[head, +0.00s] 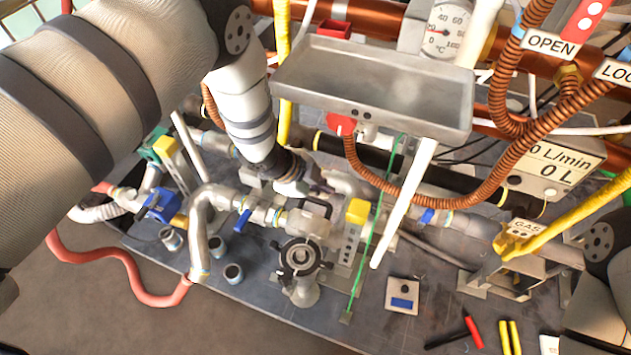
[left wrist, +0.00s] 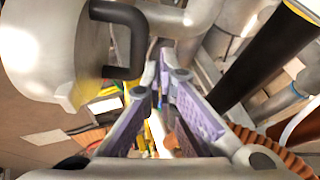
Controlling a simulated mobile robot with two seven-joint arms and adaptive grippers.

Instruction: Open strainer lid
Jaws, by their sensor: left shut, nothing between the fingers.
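In the head view my left gripper (head: 318,187) points down just behind a grey metal strainer body (head: 300,222) with a dark bar handle (head: 318,207) on its top. In the left wrist view my left gripper (left wrist: 160,82) shows purple pads and looks shut and empty. There the large grey rounded metal part (left wrist: 45,45) with a black bent handle (left wrist: 140,35) is just beyond and left of the fingertips. Whether the fingers touch the handle I cannot tell. My right gripper is out of view; only part of my right arm shows at lower right.
A grey metal tray (head: 375,85) overhangs right of my left arm. Orange-brown corrugated hoses (head: 430,195) and a white pipe (head: 405,205) run nearby. A round black-ringed fitting (head: 300,257) stands in front. A yellow-topped post (head: 355,215) is close on the right.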

